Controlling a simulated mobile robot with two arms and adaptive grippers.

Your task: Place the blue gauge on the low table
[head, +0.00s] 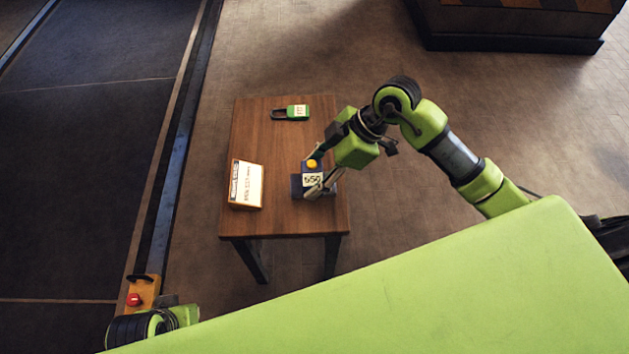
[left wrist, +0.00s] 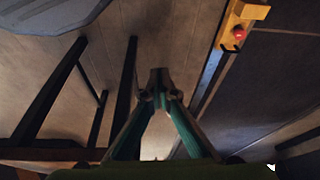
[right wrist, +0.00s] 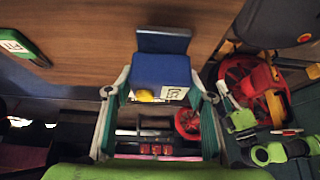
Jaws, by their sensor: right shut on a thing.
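The blue gauge (head: 312,166) has a yellow knob and a white label, and is at the right side of the low table (head: 270,150). My right gripper (head: 322,182) is shut on it. In the right wrist view the gauge (right wrist: 160,69) sits between the two fingers, with a darker blue part (right wrist: 163,40) beyond it. I cannot tell whether the gauge touches the tabletop. My left gripper (left wrist: 160,85) is shut and empty in the left wrist view, near the floor and dark table legs. Its fingers are hidden in the head view.
A green padlock (head: 291,112) lies at the table's far side, and a white sign (head: 246,184) stands at its left edge. The middle of the tabletop is clear. An orange box with a red button (head: 135,299) is at lower left. A dark cabinet (head: 510,25) stands far right.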

